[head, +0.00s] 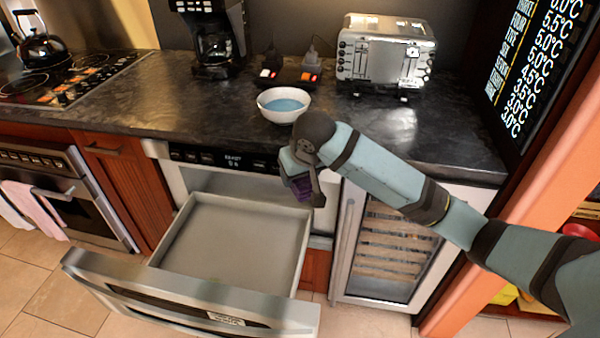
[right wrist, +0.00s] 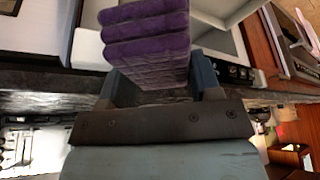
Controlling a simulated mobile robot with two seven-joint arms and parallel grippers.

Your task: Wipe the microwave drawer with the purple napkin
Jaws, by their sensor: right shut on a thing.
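The microwave drawer (head: 230,235) is pulled open below the counter, with a light grey, flat interior. A small yellowish mark (head: 214,280) shows on its floor near the front. My right gripper (head: 305,192) is above the back right part of the drawer, in front of the microwave face. It is shut on the purple napkin (right wrist: 147,38), which is folded in layers and fills the space between the fingers in the right wrist view. In the head view only a small piece of the napkin (head: 301,187) shows. My left gripper is not in view.
A white bowl with blue contents (head: 284,105) stands near the counter edge behind my right arm. A toaster (head: 386,50) and a coffee maker (head: 212,38) stand farther back. A glass-door wine cooler (head: 388,245) is right of the drawer. The drawer front (head: 190,300) juts out over the floor.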

